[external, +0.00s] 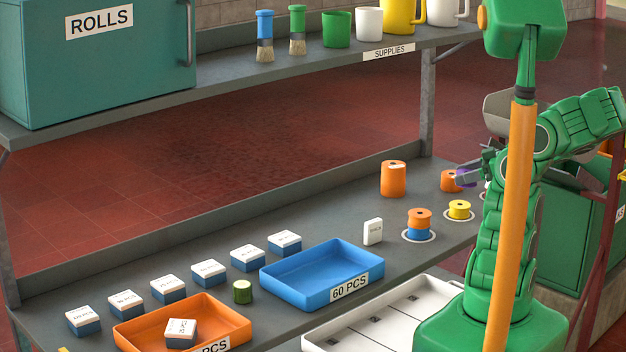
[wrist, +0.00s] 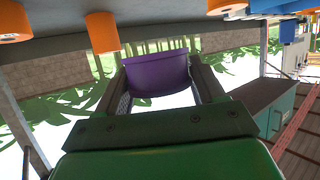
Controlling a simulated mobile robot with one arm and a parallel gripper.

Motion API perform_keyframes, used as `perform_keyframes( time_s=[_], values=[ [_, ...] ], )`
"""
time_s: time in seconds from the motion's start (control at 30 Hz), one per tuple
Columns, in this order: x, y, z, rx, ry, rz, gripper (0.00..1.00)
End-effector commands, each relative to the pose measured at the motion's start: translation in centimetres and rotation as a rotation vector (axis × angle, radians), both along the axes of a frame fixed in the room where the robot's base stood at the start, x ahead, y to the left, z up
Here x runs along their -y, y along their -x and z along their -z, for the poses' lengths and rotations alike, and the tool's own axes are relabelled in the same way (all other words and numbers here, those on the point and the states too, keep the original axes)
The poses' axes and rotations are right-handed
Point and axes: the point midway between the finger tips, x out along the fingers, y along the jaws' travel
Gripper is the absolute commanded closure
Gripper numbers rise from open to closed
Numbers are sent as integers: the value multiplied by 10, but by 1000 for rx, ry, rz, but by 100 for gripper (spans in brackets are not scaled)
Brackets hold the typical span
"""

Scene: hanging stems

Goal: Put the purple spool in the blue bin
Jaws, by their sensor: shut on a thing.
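The purple spool (wrist: 157,75) is held between the two fingers of my gripper (wrist: 160,88) in the wrist view. In the external view a small part of the purple spool (external: 466,176) shows at my gripper (external: 480,170), above the right end of the bench and beside an orange spool. The rest of it is hidden behind my arm. The blue bin (external: 322,275), labelled "60 PCS", sits on the bench to the left of my gripper. It looks empty.
An orange spool on a blue one (external: 419,222), a yellow spool (external: 459,210), an orange cylinder (external: 393,178) and a white block (external: 373,231) stand between my gripper and the bin. An orange bin (external: 230,312) holds a box. A shelf (external: 330,62) runs above the bench.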

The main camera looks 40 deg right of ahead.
Motion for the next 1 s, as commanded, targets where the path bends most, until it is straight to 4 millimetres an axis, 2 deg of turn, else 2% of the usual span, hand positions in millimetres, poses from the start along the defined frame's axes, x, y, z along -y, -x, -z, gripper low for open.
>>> perform_keyframes(
  time_s=[0.3,0.67,1.0],
  values=[
    [15,-20,31,-3,1,1,68],
    [21,-28,43,-1,1,1,68],
    [25,-32,73,0,0,1,68]
  ],
)
